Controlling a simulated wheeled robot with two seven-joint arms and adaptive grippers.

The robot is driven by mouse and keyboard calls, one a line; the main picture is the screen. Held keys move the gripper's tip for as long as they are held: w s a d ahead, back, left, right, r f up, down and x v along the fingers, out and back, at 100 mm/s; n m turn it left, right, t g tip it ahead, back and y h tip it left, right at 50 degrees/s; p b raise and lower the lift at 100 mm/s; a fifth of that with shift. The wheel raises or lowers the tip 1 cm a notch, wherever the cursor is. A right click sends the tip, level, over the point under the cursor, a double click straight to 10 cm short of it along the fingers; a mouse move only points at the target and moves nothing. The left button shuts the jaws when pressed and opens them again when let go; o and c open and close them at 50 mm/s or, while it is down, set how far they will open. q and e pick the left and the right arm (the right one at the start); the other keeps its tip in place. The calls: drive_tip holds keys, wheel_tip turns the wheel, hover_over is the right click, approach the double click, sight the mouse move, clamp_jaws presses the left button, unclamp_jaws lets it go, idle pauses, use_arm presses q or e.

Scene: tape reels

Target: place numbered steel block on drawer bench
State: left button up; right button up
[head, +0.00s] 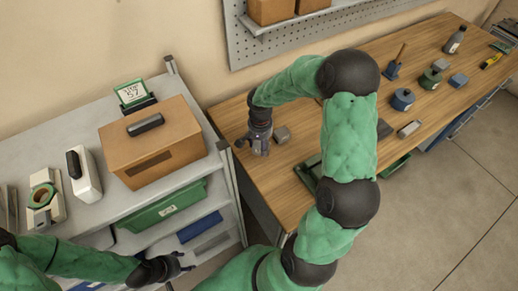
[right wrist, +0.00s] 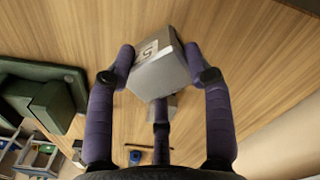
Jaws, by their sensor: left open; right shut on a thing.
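The numbered steel block (right wrist: 158,68) is a grey block with a pale label bearing a dark digit that looks like 5. In the right wrist view it sits between the fingers of my right gripper (right wrist: 162,75), which is shut on it. In the head view my right gripper (head: 258,148) is over the left end of the wooden bench (head: 290,195); the held block is mostly hidden there. I cannot tell whether the block touches the bench top. My left gripper (head: 178,268) is open and empty in front of the grey shelf unit.
Another small grey block (head: 282,134) lies on the bench close to my right gripper. A green item (head: 308,172) lies near the front edge, partly behind my arm. Blue and green pots (head: 403,99) stand farther right. A brown box (head: 155,140) stands on the shelf unit (head: 90,215).

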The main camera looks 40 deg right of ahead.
sight(259, 149)
drive_tip(key=shift+w+f, duration=0.35)
drive_tip(key=shift+f, duration=0.15)
drive_tip(key=shift+f+b, duration=0.3)
drive_tip(key=shift+f, duration=1.05)
drive_tip(key=shift+f, duration=0.15)
drive_tip(key=o, duration=1.5)
